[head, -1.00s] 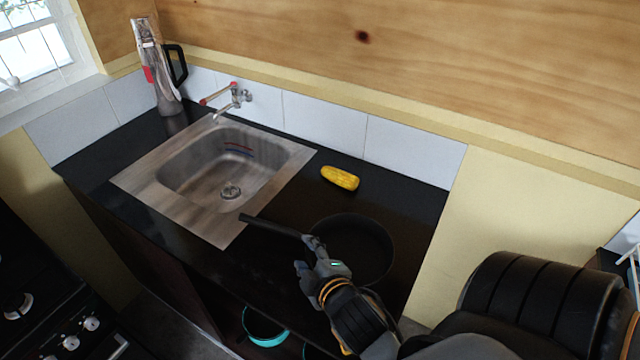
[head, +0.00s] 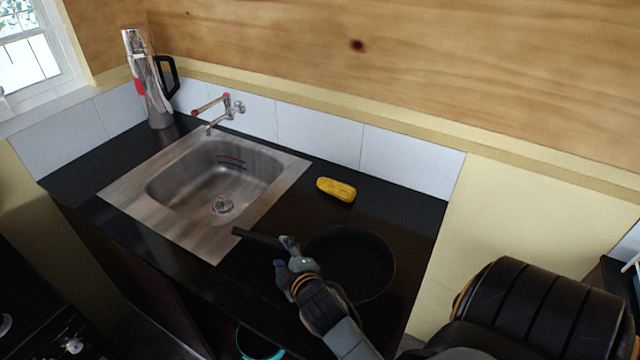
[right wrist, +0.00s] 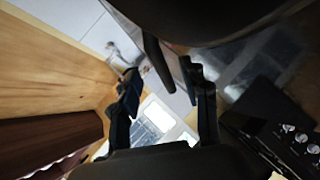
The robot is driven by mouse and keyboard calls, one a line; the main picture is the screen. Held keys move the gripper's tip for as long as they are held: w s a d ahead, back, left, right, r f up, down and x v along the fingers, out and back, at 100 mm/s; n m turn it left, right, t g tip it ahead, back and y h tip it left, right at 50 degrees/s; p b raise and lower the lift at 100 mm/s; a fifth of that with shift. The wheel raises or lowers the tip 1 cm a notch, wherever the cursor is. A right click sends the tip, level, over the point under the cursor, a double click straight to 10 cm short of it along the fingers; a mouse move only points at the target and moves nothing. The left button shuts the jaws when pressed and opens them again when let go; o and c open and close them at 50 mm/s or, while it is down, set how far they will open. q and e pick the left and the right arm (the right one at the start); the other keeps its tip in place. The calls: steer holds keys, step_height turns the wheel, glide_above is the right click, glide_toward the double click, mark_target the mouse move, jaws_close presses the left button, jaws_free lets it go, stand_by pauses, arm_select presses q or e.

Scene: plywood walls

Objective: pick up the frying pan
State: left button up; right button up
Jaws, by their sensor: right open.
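The black frying pan (head: 349,265) lies on the dark countertop to the right of the sink. Its handle (head: 256,238) points left toward the sink's edge. My right gripper (head: 284,258) is open at the handle, near where it meets the pan, and partly covers it. In the right wrist view the open fingers (right wrist: 162,82) stand on either side of the handle (right wrist: 155,60), with the dark pan (right wrist: 205,15) at the top. I cannot tell whether a finger touches the handle. My left gripper is not in view.
A yellow corn cob (head: 336,189) lies behind the pan. A metal sink (head: 165,225) with a tap (head: 222,108) is to the left. A jug-like item (head: 150,85) stands in the back left corner. A teal-rimmed item (head: 258,345) is below the counter, and a stove (head: 35,335) is at lower left.

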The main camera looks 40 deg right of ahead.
mark_target(280, 245)
steer(key=shift+w+d+f, duration=0.1)
steer(key=shift+w+d, duration=0.15)
steer(key=p+x, duration=0.1)
steer(key=x, duration=0.4)
steer(key=shift+d+f+p, duration=0.1)
steer(key=shift+d+p, duration=0.2)
steer(key=shift+p, duration=0.05)
steer(key=shift+w+f, duration=0.1)
steer(key=shift+w, duration=0.15)
steer(key=shift+a, duration=0.2)
steer(key=shift+s+a+r, duration=0.1)
steer(key=shift+r, duration=0.1)
steer(key=shift+c, duration=0.9)
steer(key=shift+s, duration=0.15)
steer(key=c, duration=0.4)
steer(key=shift+r, duration=0.1)
steer(key=c, duration=0.3)
steer(key=shift+s, duration=0.1)
jaws_close()
steer(key=shift+r, duration=0.1)
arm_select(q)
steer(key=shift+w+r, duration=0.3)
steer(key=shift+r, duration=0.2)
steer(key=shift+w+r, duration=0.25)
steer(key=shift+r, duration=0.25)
